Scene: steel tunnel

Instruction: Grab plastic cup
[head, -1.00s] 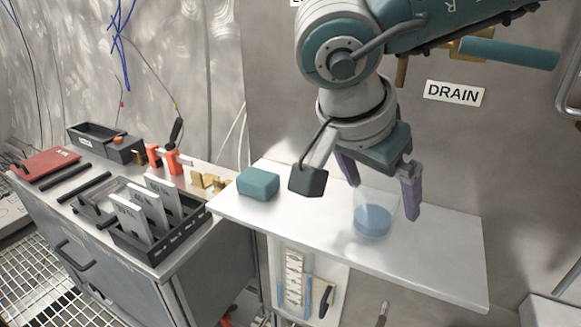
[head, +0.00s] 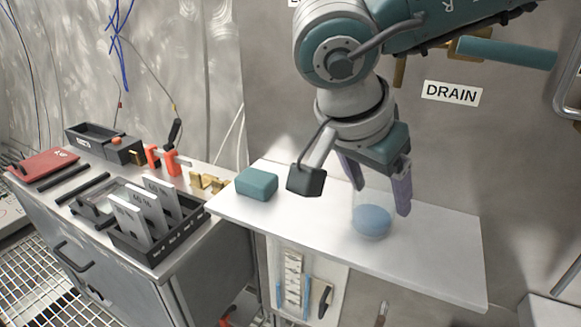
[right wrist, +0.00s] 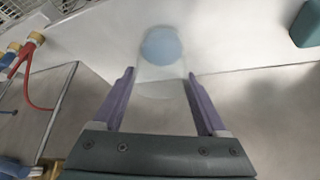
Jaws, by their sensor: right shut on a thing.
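The clear plastic cup (head: 372,219), with a blue bottom, stands upright on the white shelf (head: 440,262). My right gripper (head: 382,201) reaches down from above with its purple fingers on both sides of the cup's upper part and is shut on it. In the right wrist view the cup (right wrist: 160,72) sits between the fingertips (right wrist: 159,76), its blue base farther away. My left gripper is in neither view.
A teal block (head: 257,184) lies on the shelf left of the cup. A grey bench (head: 180,262) at the left holds a black tray (head: 165,243) with white cards, a red book (head: 45,163) and orange parts. The wall with the DRAIN sign (head: 451,93) is behind the shelf.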

